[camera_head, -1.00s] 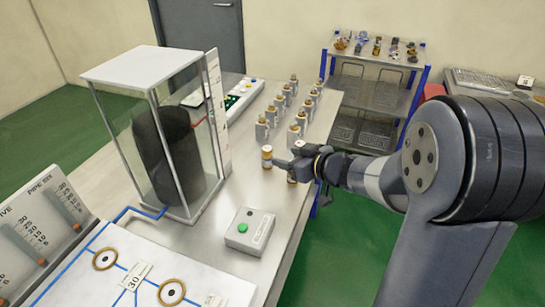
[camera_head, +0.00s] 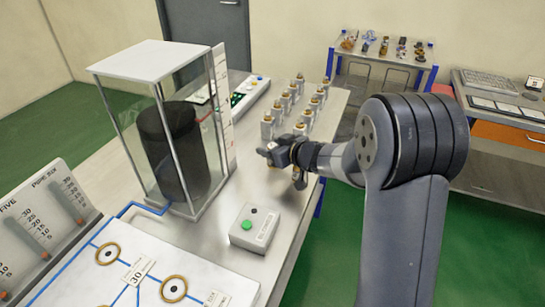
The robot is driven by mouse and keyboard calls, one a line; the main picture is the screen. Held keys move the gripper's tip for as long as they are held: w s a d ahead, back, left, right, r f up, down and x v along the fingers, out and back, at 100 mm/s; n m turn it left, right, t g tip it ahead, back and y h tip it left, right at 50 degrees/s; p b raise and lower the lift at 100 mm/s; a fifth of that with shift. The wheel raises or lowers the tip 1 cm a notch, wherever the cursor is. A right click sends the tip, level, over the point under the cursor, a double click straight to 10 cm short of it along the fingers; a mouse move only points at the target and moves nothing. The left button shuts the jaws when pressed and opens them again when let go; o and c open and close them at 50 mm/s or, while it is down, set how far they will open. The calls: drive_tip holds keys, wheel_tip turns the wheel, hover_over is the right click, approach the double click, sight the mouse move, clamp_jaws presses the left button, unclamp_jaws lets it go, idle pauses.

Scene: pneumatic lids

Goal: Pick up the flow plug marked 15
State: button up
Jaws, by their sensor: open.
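Flow plugs with brass tops and grey bodies (camera_head: 267,128) stand in two rows on the steel table. Their markings are too small to read, so I cannot tell which is marked 15. My gripper (camera_head: 265,151) is open over the table at the near end of the rows, pointing left. It covers whatever stands directly behind it, and I cannot tell whether a plug is between the fingers. A small brass-coloured piece (camera_head: 299,181) shows just below my gripper's wrist, partly hidden.
A glass case with a dark cylinder (camera_head: 178,150) stands left of my gripper. A grey box with a green button (camera_head: 254,228) sits nearer on the table (camera_head: 205,235). A white panel with brass rings (camera_head: 150,270) lies at the front left. A shelf (camera_head: 380,57) stands behind.

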drive_tip(key=shift+c, duration=0.4)
drive_tip(key=c, duration=1.1)
clamp_jaws()
drive_tip(key=shift+r, duration=0.1)
